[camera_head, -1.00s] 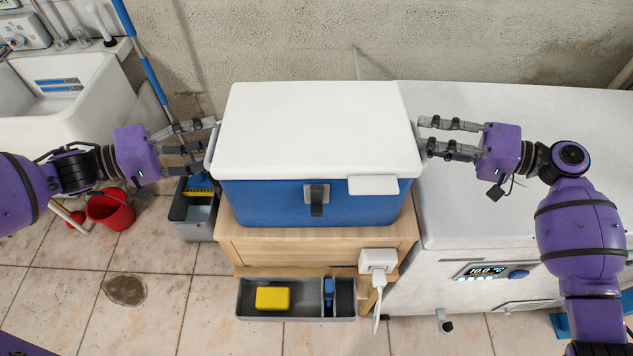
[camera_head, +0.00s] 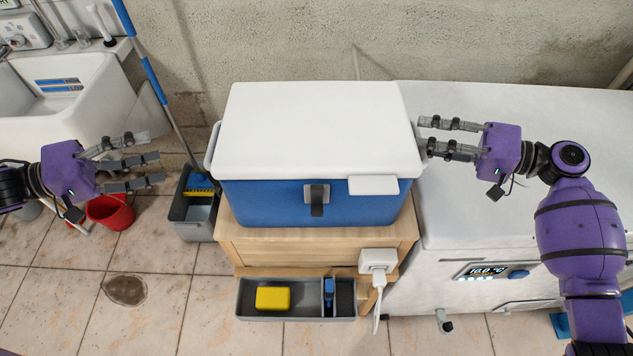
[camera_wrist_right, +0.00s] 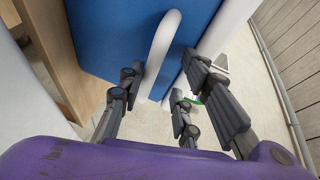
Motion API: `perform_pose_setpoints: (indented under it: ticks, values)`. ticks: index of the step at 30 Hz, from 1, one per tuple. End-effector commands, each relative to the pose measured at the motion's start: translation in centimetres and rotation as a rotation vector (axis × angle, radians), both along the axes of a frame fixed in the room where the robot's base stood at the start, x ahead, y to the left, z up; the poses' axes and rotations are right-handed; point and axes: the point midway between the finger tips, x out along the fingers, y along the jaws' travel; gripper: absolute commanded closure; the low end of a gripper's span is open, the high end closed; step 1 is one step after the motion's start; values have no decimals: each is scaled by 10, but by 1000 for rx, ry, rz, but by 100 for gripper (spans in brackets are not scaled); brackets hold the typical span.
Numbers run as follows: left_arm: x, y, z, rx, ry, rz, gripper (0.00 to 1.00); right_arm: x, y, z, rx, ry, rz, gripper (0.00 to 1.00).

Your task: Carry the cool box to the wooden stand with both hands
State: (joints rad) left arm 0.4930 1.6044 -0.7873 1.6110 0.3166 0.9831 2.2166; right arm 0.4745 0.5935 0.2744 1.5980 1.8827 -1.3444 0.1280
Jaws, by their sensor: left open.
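The cool box (camera_head: 315,130), blue with a white lid and a dark front latch, sits on the wooden stand (camera_head: 300,245). Its white left handle (camera_head: 211,145) is free. My left gripper (camera_head: 150,160) is open and empty, clear of the box to its left. My right gripper (camera_head: 430,135) is at the box's right side. In the right wrist view, the white right handle (camera_wrist_right: 163,50) stands between the fingers of my right gripper (camera_wrist_right: 165,95); they look spread, with gaps on both sides. The blue side wall (camera_wrist_right: 110,35) is just beyond.
A white freezer (camera_head: 480,200) with a display stands right of the stand. A white socket block (camera_head: 377,262) and a grey tray (camera_head: 345,285) with a yellow sponge are at the stand's front. A red bucket (camera_head: 112,212), grey bin (camera_head: 190,232) and blue pole (camera_head: 150,75) are at left.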

Motion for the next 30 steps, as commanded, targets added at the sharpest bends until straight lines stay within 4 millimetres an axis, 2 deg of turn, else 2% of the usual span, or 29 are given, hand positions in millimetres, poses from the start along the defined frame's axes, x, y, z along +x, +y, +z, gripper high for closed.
perform_pose_setpoints:
  ticks: [9, 15, 17, 26, 30]
  values:
    - [-1, 3, 1, -1, 0, 0, 35, 0, 0, 1, 1, -1, 0, 69]
    - [-1, 3, 1, -1, 0, 0, 35, 0, 0, 0, 1, 0, 0, 42]
    - [-1, 2, 1, -1, 0, 0, 35, 0, 0, 0, 1, 0, 0, 37]
    - [-1, 2, 1, -1, 0, 0, 35, 0, -1, 0, 0, 0, 0, 37]
    - [-1, 2, 1, -1, 0, 0, 35, -5, -13, 1, -1, 1, 0, 37]
